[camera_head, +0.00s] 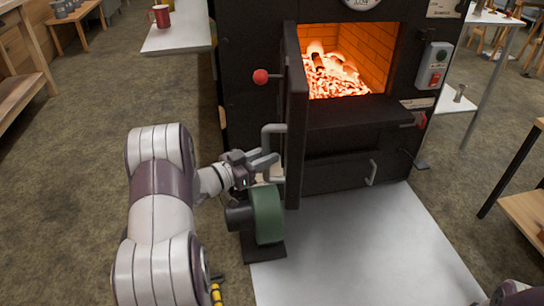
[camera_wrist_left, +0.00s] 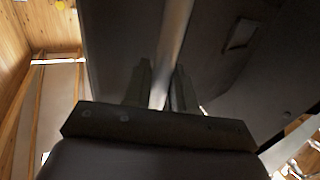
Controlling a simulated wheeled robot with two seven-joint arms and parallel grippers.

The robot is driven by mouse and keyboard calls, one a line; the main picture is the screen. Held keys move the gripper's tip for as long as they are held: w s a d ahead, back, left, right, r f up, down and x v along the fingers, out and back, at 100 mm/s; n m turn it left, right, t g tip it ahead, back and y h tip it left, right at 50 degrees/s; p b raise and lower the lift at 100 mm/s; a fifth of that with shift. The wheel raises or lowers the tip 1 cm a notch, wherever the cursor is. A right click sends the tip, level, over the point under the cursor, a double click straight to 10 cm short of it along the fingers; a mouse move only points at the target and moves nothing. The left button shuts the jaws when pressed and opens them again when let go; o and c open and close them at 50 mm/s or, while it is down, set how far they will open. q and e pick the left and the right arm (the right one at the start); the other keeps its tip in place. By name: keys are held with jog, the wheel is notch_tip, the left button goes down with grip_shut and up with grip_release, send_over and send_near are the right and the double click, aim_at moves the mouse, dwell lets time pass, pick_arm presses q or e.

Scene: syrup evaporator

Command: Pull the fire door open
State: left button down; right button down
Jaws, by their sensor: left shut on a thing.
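The black fire door (camera_head: 296,120) stands swung wide open, nearly edge-on in the head view. The firebox (camera_head: 345,62) behind it glows with burning embers. A grey bar handle (camera_head: 272,130) is on the door's left face, with a red ball knob (camera_head: 261,76) above it. My left gripper (camera_head: 268,162) is shut on the door handle; in the left wrist view the bar (camera_wrist_left: 172,50) runs between the two fingers (camera_wrist_left: 162,90). The fingertips are partly hidden in the head view. Only a bit of my right arm shows at the bottom right corner; its gripper is out of view.
A green blower (camera_head: 267,215) stands on the floor just below my left gripper. A pale floor plate (camera_head: 350,250) lies clear before the evaporator. A white table (camera_head: 178,38) with a red mug (camera_head: 161,16) is at back left; a wooden table (camera_head: 525,210) is at right.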

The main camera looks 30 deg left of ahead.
pick_arm(q)
jog(key=shift+a+r, duration=0.1)
jog(key=shift+a, duration=0.05)
jog(key=c, duration=1.1)
grip_release()
jog(key=shift+w, duration=0.1)
jog(key=shift+o, duration=0.2)
jog(key=shift+w, duration=0.15)
jog(key=p+v, duration=0.3)
jog(key=v, duration=0.9)
jog(key=shift+s, duration=0.35)
jog(key=shift+a+f, duration=0.1)
jog(key=shift+f, duration=0.1)
